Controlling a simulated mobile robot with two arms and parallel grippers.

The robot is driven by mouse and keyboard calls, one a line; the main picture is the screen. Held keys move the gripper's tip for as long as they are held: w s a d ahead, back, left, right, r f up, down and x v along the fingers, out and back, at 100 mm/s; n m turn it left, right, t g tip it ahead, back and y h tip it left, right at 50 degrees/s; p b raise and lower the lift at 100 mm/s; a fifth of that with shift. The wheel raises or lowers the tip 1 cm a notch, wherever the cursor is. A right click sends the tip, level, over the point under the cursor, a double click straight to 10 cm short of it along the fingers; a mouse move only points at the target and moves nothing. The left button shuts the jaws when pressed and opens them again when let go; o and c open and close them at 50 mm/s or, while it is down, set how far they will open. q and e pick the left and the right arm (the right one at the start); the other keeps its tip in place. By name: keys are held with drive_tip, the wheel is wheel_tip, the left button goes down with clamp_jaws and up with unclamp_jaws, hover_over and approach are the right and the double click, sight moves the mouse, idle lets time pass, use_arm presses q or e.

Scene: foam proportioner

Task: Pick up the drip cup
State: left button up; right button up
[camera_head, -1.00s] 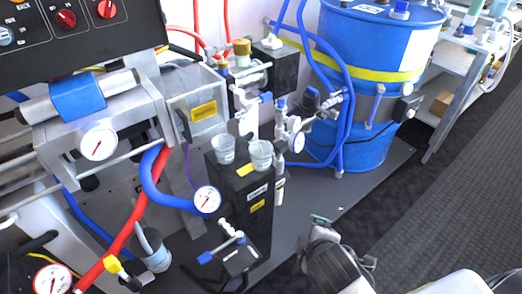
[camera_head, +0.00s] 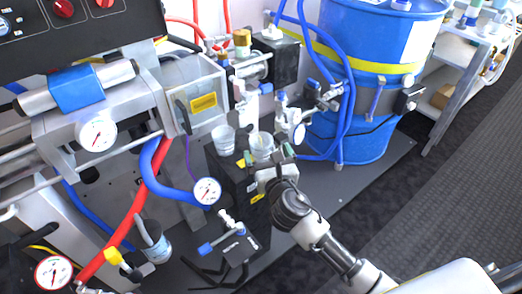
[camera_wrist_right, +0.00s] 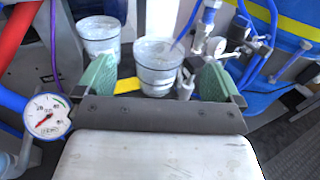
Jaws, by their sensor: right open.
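Two clear cups with whitish contents stand side by side on the black box. The right cup (camera_head: 261,146) is partly hidden by my right gripper; the left cup (camera_head: 223,139) is clear of it. My right gripper (camera_head: 269,157) is open at the right cup, with green finger pads. In the right wrist view the right cup (camera_wrist_right: 158,66) shows upright beyond and between the open fingers, and I cannot tell whether they touch it. The left cup (camera_wrist_right: 100,38) is outside the left finger. A third cup (camera_head: 157,248) with a tool in it stands low at the left. My left gripper is not in view.
The black box (camera_head: 228,172) has yellow labels and a pressure gauge (camera_head: 207,191) at its left. Valves and fittings (camera_head: 292,112) stand close behind the cups. A blue drum (camera_head: 375,40) with blue hoses is behind right. The floor at right is open.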

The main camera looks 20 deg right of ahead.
sight(261, 139)
drive_tip(key=w+b, duration=0.1)
drive_tip(key=w, duration=0.5)
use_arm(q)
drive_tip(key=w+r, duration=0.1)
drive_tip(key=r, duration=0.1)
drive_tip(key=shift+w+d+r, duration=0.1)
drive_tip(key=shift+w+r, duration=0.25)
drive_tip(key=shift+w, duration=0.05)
use_arm(e)
drive_tip(key=c, duration=1)
